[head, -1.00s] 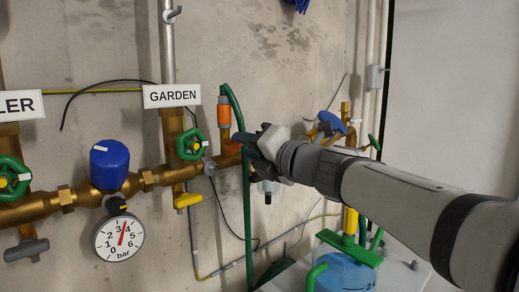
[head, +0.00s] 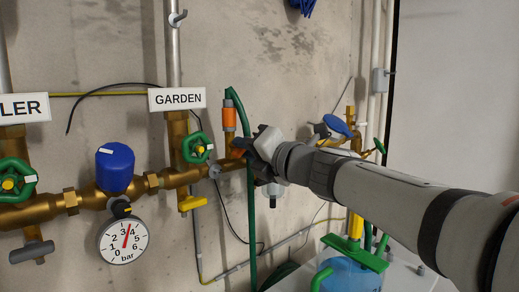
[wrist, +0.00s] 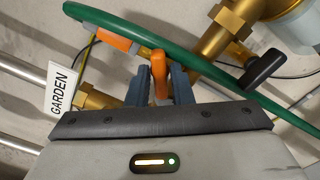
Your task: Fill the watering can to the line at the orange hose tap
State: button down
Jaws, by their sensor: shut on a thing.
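The orange tap lever (wrist: 158,72) stands between the two fingers of my gripper (wrist: 159,88) in the wrist view, and the gripper is shut on it. In the head view my gripper (head: 250,146) covers most of the tap, with a bit of orange (head: 237,153) beside the fingers. An orange hose connector (head: 229,117) sits above it, with a green hose (head: 250,215) running down. A blue see-through watering can (head: 350,275) with green parts stands low at the right, cut off by the bottom edge. Its line and water level cannot be made out.
A brass pipe (head: 80,196) with green handwheels runs along the wall. A pressure gauge (head: 123,241) hangs below a blue cap (head: 115,167). The sign GARDEN (head: 177,99) is above the branch. A blue-handled brass tap (head: 338,125) is behind my arm.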

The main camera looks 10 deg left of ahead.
jog(key=shift+m+p, duration=0.3)
jog(key=shift+p, duration=0.05)
jog(key=shift+m+p, duration=2.6)
jog(key=shift+m, duration=0.6)
jog(key=c, duration=1.4)
grip_release()
jog(key=shift+c, duration=0.2)
